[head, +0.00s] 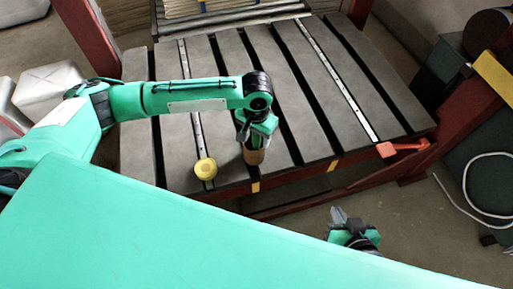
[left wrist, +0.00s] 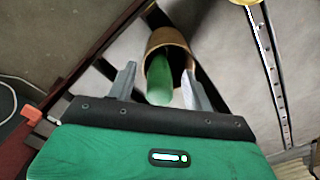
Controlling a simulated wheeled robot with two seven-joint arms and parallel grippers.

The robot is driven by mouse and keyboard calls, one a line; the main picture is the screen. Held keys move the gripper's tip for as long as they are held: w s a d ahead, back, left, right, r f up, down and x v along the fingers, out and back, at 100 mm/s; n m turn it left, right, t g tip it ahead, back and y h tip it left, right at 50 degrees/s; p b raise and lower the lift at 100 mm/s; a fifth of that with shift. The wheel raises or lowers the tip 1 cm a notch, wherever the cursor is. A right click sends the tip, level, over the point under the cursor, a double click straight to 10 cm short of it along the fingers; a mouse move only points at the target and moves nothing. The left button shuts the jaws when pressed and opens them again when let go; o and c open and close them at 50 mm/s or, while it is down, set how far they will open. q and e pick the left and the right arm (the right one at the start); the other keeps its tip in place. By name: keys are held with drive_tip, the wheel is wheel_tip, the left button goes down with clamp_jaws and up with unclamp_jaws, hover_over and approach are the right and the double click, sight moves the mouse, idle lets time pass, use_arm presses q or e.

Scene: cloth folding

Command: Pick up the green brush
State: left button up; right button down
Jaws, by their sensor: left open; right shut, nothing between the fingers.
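The green brush (left wrist: 159,82) shows in the left wrist view as a smooth green handle leaning in a tan, open-topped cup (left wrist: 168,38). My left gripper (left wrist: 160,88) is open, with one finger on each side of the handle; I cannot tell whether either finger touches it. In the head view my left gripper (head: 255,140) points down over the cup (head: 254,157) near the table's front edge, hiding most of the brush. My right gripper (head: 340,216) is shut and empty, low in front of the table.
The grey slatted table (head: 215,60) is mostly clear. A round yellow object (head: 205,169) lies left of the cup and also shows in the left wrist view (left wrist: 243,2). An orange-red piece (head: 402,148) is at the right front corner. A pale cable (head: 468,190) lies further right.

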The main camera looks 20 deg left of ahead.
use_arm(q)
drive_tip(key=shift+f, duration=0.8)
use_arm(e)
drive_tip(key=shift+w+a+t, duration=0.15)
drive_tip(key=shift+a+t, duration=0.25)
drive_tip(key=shift+a, duration=0.05)
use_arm(q)
drive_tip(key=c, duration=1.1)
use_arm(e)
drive_tip(key=shift+r, duration=0.1)
use_arm(q)
drive_tip(key=shift+r, duration=0.1)
